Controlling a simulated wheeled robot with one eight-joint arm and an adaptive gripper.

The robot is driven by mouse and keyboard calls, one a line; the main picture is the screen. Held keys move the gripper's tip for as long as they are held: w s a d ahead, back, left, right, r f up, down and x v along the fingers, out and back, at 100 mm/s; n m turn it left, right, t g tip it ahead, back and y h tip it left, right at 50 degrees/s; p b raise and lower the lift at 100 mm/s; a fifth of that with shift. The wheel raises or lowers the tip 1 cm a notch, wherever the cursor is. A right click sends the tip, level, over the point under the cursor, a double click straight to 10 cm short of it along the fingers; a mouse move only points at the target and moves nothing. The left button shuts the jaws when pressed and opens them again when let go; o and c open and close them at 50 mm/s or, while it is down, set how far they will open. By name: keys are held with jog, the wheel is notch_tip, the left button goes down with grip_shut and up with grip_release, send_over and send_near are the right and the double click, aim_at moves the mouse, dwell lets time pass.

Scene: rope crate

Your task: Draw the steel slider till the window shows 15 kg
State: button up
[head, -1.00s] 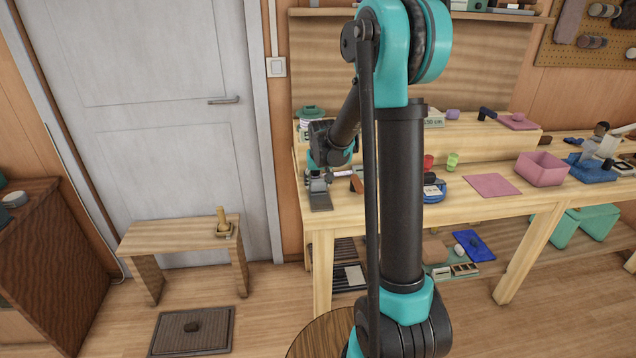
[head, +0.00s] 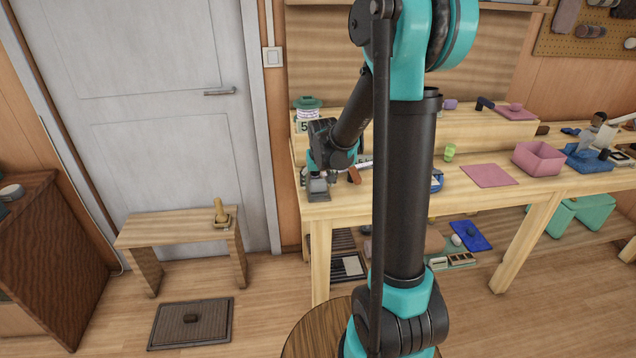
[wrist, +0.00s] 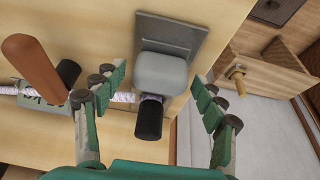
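In the wrist view a grey metal block (wrist: 160,72) sits on a flat grey plate (wrist: 183,35) at the bench edge; I take the block for the steel slider, though I cannot be sure. A black grip (wrist: 149,118) sticks out below it. A twisted white rope (wrist: 121,97) runs left from beside the block to a grey tag or window (wrist: 44,100) with part of "kg" legible; its number is unclear. My gripper (wrist: 158,80) is open, its green fingers on either side of the block, apparently not touching it. In the head view my gripper (head: 318,178) is at the bench's left end.
A brown handle (wrist: 33,66) lies beside the left finger, near the rope. In the head view a green-lidded jar (head: 306,108) stands behind my wrist. A small stool (head: 180,227) and a floor mat (head: 165,330) are to the left.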

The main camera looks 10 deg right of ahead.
jog(key=shift+r, duration=0.15)
jog(key=v, duration=1.1)
jog(key=shift+s+r, duration=0.25)
jog(key=shift+r, duration=0.05)
jog(key=s+d+f, duration=0.2)
jog(key=s+f, duration=0.4)
jog(key=s, duration=0.5)
jog(key=s+d+f, duration=0.3)
jog(key=s+f, duration=0.3)
jog(key=s, duration=0.5)
jog(key=shift+f, duration=0.4)
